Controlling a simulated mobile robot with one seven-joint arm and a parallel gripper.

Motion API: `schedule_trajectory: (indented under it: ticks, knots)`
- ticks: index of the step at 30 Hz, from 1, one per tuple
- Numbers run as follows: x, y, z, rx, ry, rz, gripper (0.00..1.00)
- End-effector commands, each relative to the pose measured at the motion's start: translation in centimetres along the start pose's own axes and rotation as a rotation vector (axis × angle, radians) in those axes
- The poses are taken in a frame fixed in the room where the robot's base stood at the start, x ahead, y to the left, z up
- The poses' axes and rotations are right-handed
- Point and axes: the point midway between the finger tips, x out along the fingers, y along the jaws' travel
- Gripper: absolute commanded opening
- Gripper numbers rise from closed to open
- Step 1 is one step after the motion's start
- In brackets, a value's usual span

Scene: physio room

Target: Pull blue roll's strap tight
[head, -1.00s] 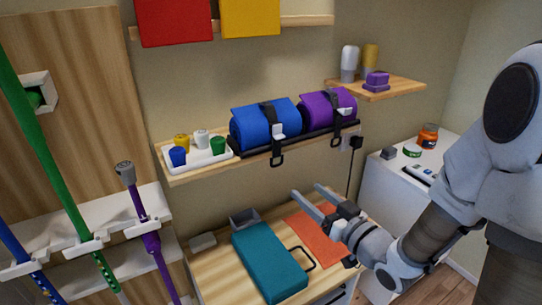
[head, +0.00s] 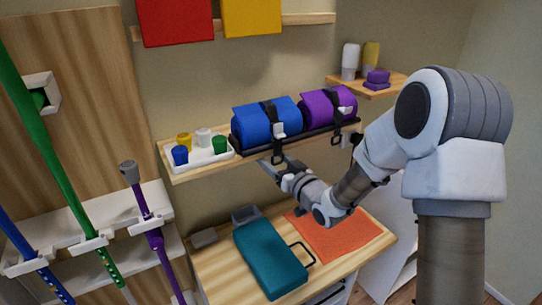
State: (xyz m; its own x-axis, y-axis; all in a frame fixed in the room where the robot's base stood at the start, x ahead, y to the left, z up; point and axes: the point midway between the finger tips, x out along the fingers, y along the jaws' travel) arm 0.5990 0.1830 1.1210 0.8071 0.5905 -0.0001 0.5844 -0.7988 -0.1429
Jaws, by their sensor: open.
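The blue roll (head: 251,122) lies on the wall shelf (head: 197,170), beside the purple roll (head: 318,107). A black strap (head: 270,111) runs over the blue roll, with a light grey buckle (head: 280,130) at its front. The strap's end hangs below the shelf edge in a black pull loop (head: 277,158). My gripper (head: 274,163) is open, just below the shelf's front edge, with its fingers pointing up and left close to the loop. I cannot tell whether the loop is between the fingers or touching them. The gripper partly overlaps the loop.
A white tray (head: 225,155) with several small coloured cups stands left of the blue roll. Below are a teal case (head: 266,260) and an orange mat (head: 345,238) on a wooden-topped cabinet. Upright poles stand at the left. A small shelf (head: 390,86) is at the upper right.

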Motion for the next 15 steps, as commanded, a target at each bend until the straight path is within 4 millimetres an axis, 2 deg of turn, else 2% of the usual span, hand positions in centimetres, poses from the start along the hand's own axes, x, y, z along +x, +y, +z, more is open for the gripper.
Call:
schedule_trajectory:
  ticks: [3,11,12,15]
  knots:
    - [0.67,-0.06,-0.01,0.000,0.000,-0.001,0.72]
    - [0.80,-0.04,0.03,0.000,-0.001,0.000,0.72]
    - [0.80,-0.04,0.03,0.000,-0.001,0.000,0.70]
    - [0.78,-0.03,0.02,0.000,0.000,0.000,0.52]
